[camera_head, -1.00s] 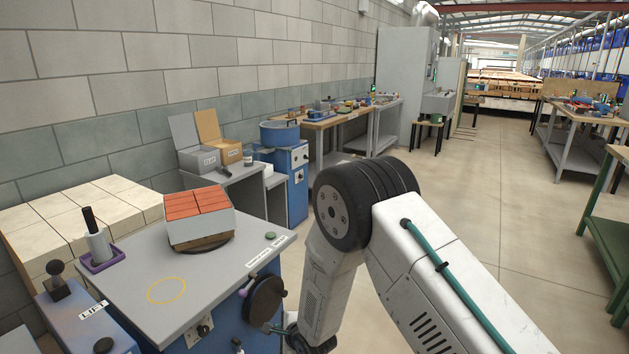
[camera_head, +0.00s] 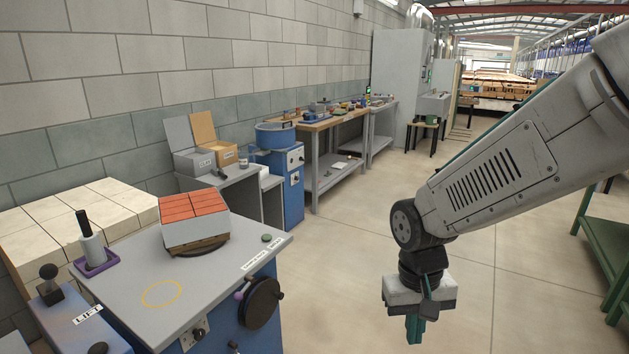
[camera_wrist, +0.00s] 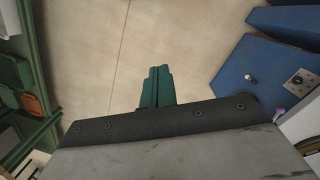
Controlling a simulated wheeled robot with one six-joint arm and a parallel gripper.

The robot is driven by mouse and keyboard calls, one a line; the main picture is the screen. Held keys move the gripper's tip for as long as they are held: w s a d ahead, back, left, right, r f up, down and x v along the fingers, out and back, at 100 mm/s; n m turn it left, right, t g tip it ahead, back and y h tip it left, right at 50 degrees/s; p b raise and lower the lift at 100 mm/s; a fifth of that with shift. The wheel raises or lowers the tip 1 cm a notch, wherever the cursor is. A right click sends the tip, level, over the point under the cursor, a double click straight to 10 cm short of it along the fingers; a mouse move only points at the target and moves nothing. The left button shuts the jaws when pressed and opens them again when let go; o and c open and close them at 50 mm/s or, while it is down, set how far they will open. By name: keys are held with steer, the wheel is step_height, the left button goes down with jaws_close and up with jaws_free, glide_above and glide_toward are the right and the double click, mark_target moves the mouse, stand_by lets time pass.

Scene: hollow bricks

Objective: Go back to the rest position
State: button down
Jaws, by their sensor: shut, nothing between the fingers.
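My gripper (camera_head: 414,330) hangs pointing down over the open floor, to the right of the blue machine (camera_head: 232,312) with the grey top. Its green fingers are together with nothing between them. In the wrist view the shut fingers (camera_wrist: 157,88) show against the bare floor. The arm reaches in from the upper right of the head view. A block with red top pieces (camera_head: 193,220) sits on a dark round plate on the machine's top, well apart from my gripper.
The floor (camera_head: 345,260) around my gripper is clear. A handwheel (camera_head: 260,303) sticks out from the machine's side. A green bench (camera_head: 606,240) stands at the right. Pale blocks (camera_head: 75,222) are stacked by the wall. Workbenches (camera_head: 330,135) line the wall farther back.

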steer(key=s+d+r+t, duration=0.2)
steer(key=s+d+r, duration=0.7)
steer(key=s+r, duration=0.4)
steer(key=shift+s+r+m+t+y, duration=0.15)
steer(key=shift+s+m+t+y, duration=0.15)
steer(key=shift+s, duration=0.6)
